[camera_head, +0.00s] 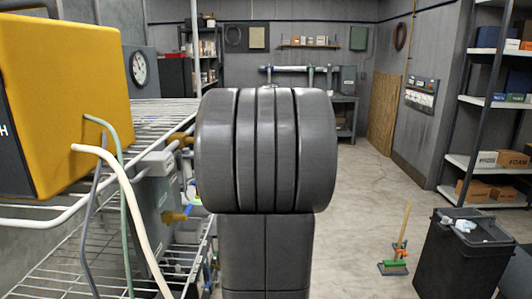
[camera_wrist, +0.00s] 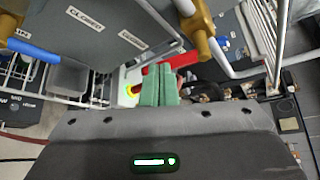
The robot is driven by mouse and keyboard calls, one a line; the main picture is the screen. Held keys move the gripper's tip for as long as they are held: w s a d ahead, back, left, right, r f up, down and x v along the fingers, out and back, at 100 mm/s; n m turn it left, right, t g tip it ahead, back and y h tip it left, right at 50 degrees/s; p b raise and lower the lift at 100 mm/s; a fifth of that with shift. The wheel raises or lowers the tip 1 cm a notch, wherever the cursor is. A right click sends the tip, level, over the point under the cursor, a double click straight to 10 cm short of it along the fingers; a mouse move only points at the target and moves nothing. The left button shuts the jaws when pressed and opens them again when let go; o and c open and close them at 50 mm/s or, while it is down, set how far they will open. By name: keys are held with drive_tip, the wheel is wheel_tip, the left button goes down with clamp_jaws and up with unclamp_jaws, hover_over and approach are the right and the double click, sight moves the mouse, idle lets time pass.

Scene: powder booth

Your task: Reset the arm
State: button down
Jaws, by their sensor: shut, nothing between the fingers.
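My gripper (camera_wrist: 160,82) shows in the wrist view as two green fingers pressed together, with nothing between them. Behind the fingertips are a red bar-like part (camera_wrist: 180,61) and a small yellow round part (camera_wrist: 131,91); I cannot tell whether the fingers touch either. In the head view my own dark grey arm joint fills the middle, and the gripper is hidden.
Left stands a wire rack (camera_head: 160,113) with a yellow box (camera_head: 70,105), hanging hoses and a grey box with brass fittings (camera_head: 174,217). Right are a black bin (camera_head: 440,255), a broom (camera_head: 394,266) and shelves (camera_head: 485,103). Floor between is clear.

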drive_tip(key=s+d+r+m+g+p, duration=0.1)
drive_tip(key=s+d+r+p, duration=0.3)
drive_tip(key=d, duration=0.2)
drive_tip(key=shift+m+h, duration=0.3)
idle(0.4)
drive_tip(key=shift+s+r, duration=0.1)
drive_tip(key=shift+r, duration=0.05)
